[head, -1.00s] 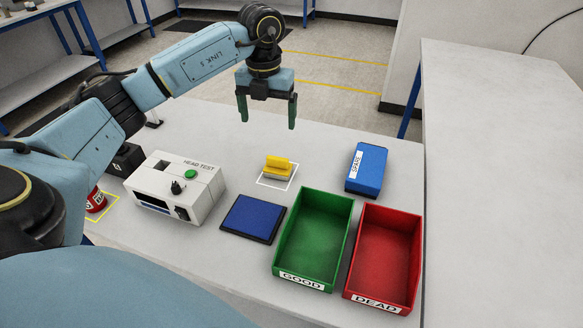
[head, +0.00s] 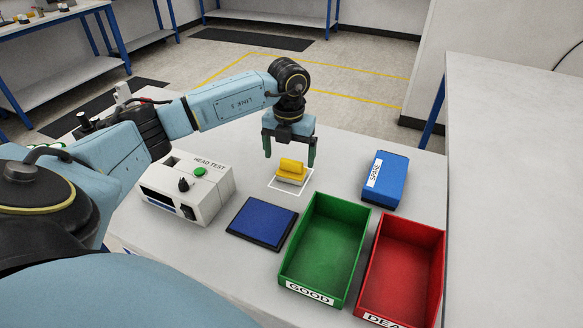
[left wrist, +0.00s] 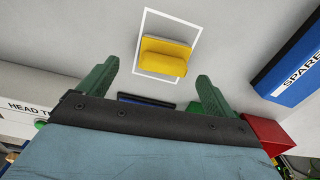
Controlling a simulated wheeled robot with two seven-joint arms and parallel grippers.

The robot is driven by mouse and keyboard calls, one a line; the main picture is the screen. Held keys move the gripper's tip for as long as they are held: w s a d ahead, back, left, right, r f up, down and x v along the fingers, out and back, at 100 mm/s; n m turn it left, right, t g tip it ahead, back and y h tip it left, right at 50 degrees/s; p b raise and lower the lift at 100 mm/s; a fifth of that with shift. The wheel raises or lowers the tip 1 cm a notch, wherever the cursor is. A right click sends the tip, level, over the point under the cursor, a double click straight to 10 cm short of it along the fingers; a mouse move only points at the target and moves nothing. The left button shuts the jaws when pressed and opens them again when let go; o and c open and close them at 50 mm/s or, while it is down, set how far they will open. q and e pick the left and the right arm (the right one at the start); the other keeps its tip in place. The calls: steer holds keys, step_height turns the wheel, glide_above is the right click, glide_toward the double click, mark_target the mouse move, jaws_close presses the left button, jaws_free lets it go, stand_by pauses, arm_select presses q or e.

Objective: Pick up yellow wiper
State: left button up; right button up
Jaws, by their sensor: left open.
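The yellow wiper (head: 291,169) sits inside a white outlined rectangle on the grey table. It has a raised yellow grip and a paler base. In the left wrist view the wiper (left wrist: 165,56) is beyond the fingertips, roughly midway between them. My left gripper (head: 290,156) is open and empty, with its two green fingers pointing down, above and just behind the wiper in the head view. The fingers do not appear to touch it. My right gripper is not in view.
A white head test box (head: 187,188) stands left of the wiper and a dark blue pad (head: 261,222) in front. A green GOOD bin (head: 291,258), a red DEAD bin (head: 411,270) and a blue SPARE box (head: 385,180) stand to the right. Table around the wiper is clear.

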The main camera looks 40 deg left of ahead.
mark_target(291, 161)
arm_select(q)
steer(key=f, duration=0.5)
steer(key=shift+w+d, duration=0.2)
steer(key=shift+w, duration=0.05)
steer(key=shift+r, duration=0.1)
steer(key=shift+c, duration=0.3)
steer(key=c, duration=1)
steer(key=shift+r, duration=0.1)
step_height(291, 161, up, 10)
steer(key=shift+f, duration=0.1)
